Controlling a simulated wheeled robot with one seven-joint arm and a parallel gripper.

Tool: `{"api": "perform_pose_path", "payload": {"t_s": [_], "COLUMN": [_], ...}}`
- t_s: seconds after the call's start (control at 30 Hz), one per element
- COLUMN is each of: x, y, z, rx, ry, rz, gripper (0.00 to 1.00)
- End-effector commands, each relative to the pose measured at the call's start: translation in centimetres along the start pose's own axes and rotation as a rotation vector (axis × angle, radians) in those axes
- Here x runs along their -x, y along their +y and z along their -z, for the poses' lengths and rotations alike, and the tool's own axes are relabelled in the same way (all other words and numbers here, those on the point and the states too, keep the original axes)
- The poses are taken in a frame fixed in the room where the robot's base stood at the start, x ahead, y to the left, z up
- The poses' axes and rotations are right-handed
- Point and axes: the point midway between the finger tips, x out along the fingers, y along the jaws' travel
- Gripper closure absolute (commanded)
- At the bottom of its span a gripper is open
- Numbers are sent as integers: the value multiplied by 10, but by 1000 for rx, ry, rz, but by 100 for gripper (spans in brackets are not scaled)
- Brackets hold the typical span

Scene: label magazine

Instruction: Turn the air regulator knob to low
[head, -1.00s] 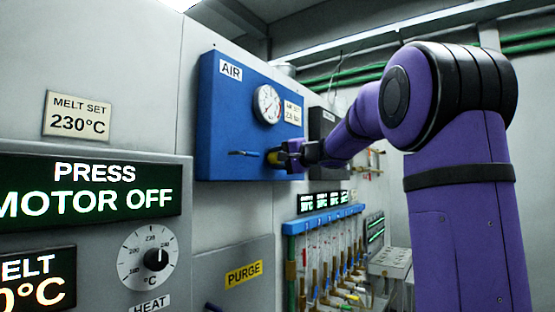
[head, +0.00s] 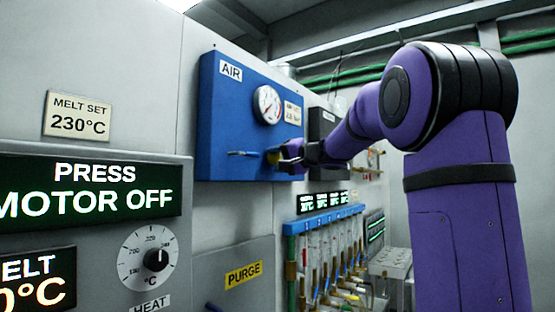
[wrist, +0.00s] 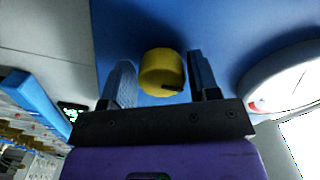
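The air regulator knob is a yellow round knob (wrist: 162,72) on the blue AIR panel (head: 225,110). It has a dark mark near its lower right edge in the wrist view. In the head view the knob (head: 274,157) is small and partly hidden by my gripper (head: 284,160). In the wrist view my gripper (wrist: 160,85) has its two fingers apart, one on each side of the knob. A gap shows between the knob and each finger. A white round gauge (head: 267,104) sits above the knob; its reading is too small to tell.
A lever handle (head: 244,153) sticks out of the panel left of the knob. A dark box (head: 323,135) is on the wall to the right. Below stands a blue-topped rack of tubes (head: 325,220). A heater dial (head: 147,258) is at lower left.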

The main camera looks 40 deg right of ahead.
Motion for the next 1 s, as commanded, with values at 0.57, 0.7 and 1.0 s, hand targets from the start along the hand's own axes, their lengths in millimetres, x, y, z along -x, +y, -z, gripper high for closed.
{"api": "perform_pose_path", "payload": {"t_s": [0.57,0.7,1.0], "x": [24,50,97], "y": [-1,-2,-1], "z": [2,1,0], "rx": [0,0,0], "ry": [5,5,2], "rz": [1,1,2], "gripper": [30,30,30]}}
